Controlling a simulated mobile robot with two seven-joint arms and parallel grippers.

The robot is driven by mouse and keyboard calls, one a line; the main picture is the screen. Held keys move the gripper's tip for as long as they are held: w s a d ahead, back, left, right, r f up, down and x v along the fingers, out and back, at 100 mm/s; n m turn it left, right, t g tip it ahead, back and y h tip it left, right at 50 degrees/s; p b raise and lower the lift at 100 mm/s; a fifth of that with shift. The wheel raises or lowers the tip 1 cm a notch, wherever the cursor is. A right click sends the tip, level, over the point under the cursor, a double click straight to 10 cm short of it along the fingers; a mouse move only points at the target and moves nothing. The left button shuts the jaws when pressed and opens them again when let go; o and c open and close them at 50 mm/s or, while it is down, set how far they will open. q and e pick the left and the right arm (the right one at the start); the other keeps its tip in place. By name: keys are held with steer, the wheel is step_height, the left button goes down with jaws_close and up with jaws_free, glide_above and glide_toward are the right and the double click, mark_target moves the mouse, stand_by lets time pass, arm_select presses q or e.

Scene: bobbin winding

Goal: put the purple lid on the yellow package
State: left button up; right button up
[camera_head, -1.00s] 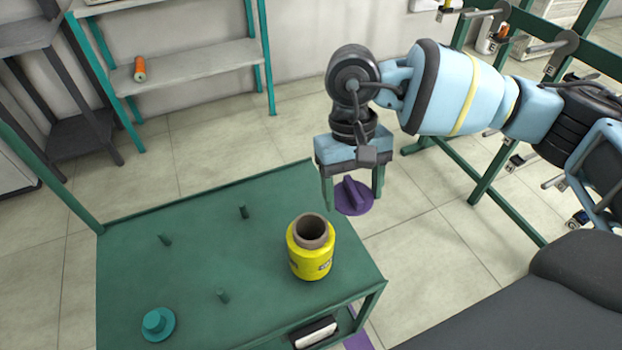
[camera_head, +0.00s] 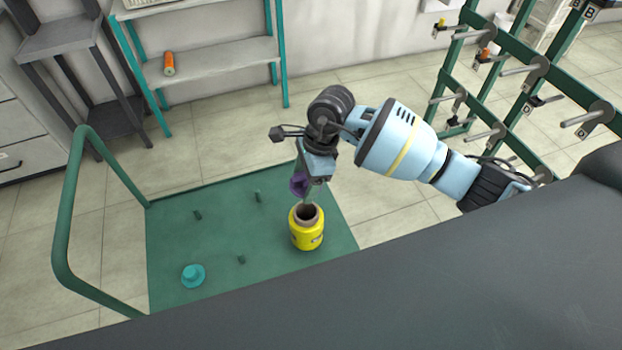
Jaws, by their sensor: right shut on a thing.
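The yellow package (camera_head: 307,236) stands upright on the green cart top, with a brown open core showing at its top. My right gripper (camera_head: 303,190) is shut on the purple lid (camera_head: 298,185) and holds it just behind and above the package's open top. The lid looks tilted and is partly hidden by the gripper. In this view I cannot tell whether the gripper's finger touches the package rim. My left gripper is not in view.
The green cart (camera_head: 172,243) has several short pegs and a teal lid (camera_head: 193,275) at its front left. Its handle (camera_head: 65,215) rises at the left. A shelf (camera_head: 215,65) with an orange bobbin (camera_head: 169,64) and a green peg rack (camera_head: 500,90) stand behind.

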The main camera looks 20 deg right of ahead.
steer(key=shift+s+f, duration=0.1)
steer(key=shift+f, duration=0.5)
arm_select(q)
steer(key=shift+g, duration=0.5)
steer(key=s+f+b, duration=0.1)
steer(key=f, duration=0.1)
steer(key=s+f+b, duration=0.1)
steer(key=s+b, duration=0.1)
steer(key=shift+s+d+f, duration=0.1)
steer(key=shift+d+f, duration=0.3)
arm_select(e)
step_height(320, 180, down, 6)
steer(key=shift+r, duration=0.1)
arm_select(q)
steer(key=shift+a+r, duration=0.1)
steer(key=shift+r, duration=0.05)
arm_select(e)
steer(key=shift+f, duration=0.2)
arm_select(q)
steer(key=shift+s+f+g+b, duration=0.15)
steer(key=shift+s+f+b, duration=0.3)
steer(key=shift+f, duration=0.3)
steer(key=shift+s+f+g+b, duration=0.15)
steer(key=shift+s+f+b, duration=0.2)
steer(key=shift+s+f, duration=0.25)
arm_select(e)
steer(key=shift+f, duration=1.95)
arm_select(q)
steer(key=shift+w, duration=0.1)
